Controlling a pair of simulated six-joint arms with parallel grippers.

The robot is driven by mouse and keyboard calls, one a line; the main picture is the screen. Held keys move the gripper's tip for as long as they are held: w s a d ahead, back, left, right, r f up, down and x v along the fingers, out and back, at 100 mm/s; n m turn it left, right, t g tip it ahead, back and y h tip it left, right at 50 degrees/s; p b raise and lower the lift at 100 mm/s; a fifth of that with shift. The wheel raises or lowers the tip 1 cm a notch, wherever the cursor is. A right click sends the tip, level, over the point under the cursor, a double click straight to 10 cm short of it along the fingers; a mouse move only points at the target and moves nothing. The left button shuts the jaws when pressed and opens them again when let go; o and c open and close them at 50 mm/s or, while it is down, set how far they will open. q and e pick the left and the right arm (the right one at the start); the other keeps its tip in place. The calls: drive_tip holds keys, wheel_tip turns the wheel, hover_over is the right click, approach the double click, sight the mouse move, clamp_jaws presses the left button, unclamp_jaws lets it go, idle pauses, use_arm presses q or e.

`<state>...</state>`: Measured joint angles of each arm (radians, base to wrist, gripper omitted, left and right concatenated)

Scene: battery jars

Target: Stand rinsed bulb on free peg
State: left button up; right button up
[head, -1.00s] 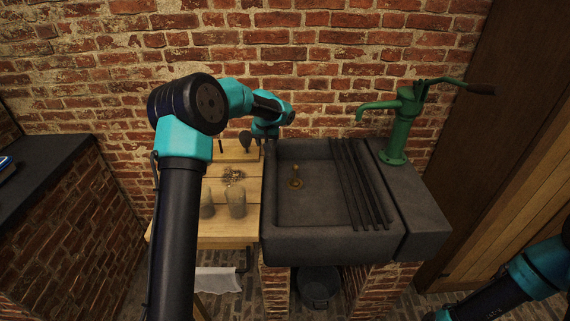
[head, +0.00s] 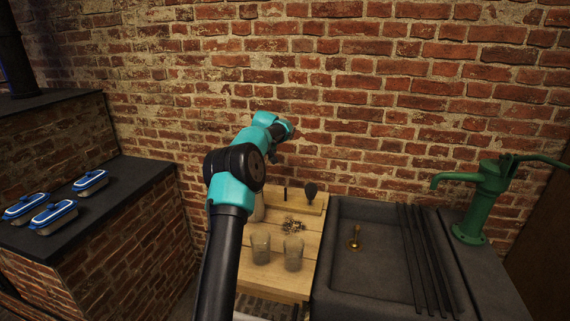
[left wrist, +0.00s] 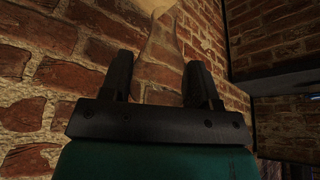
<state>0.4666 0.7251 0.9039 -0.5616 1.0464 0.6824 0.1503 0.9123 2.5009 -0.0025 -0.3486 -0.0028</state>
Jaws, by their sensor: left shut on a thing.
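My left gripper (left wrist: 158,75) shows in the left wrist view with a finger on each side of a see-through, flared glass-like thing (left wrist: 160,48), shut on it. Brick shows through this thing, and its far end looks pale. In the head view, the left gripper (head: 277,135) is up against the brick-wall background, above the wooden peg board (head: 302,208); what it holds cannot be made out there. One dark peg (head: 285,193) on the board stands bare. A dark rounded thing (head: 311,189) stands at the board's right. My right gripper is out of view.
Two clear glass jars (head: 260,247) (head: 293,253) stand on the wooden table (head: 270,282), with a small heap (head: 292,225) behind them. The stone sink (head: 378,282) and green pump (head: 484,200) are right. Blue-lidded boxes (head: 53,215) lie on the left counter.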

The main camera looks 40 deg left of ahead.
use_arm(q)
drive_tip(key=shift+s+a, duration=0.25)
drive_tip(key=shift+a, duration=0.3)
drive_tip(key=shift+f, duration=0.15)
drive_tip(key=shift+f, duration=6.1)
drive_tip(key=o, duration=1.1)
drive_tip(key=v, duration=1.7)
drive_tip(key=shift+d+r, duration=0.15)
drive_tip(key=shift+r, duration=0.05)
drive_tip(key=shift+w, duration=0.1)
